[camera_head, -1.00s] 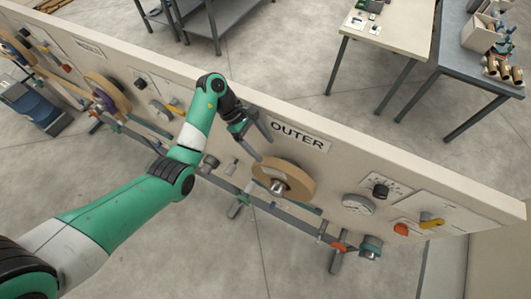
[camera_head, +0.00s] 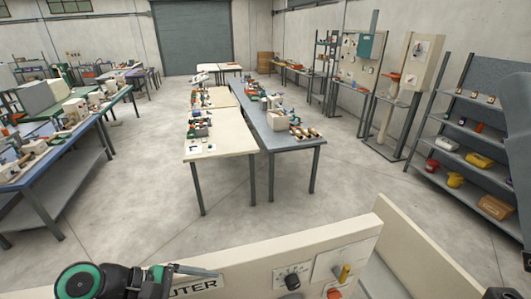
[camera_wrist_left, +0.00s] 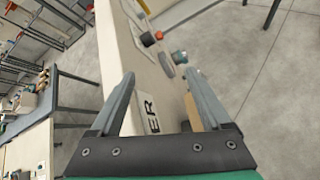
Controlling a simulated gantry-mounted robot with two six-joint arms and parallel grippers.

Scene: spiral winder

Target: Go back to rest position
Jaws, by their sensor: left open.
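My left gripper (camera_head: 190,270) is at the bottom left of the head view, beside the top edge of the spiral winder's cream panel (camera_head: 300,243). In the left wrist view my left gripper (camera_wrist_left: 160,76) has its fingers wide apart with nothing between them. The panel (camera_wrist_left: 120,60) runs behind the fingers there. The "OUTER" label (camera_head: 195,287) is partly hidden by my gripper and arm. My right gripper does not show.
The panel carries a black dial (camera_head: 292,280), a yellow switch (camera_head: 343,272) and a red knob (camera_head: 334,293). Beyond it stand a cream table (camera_head: 222,145) and a blue-grey table (camera_head: 290,140). Shelves (camera_head: 470,135) stand at the right. Open floor lies between.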

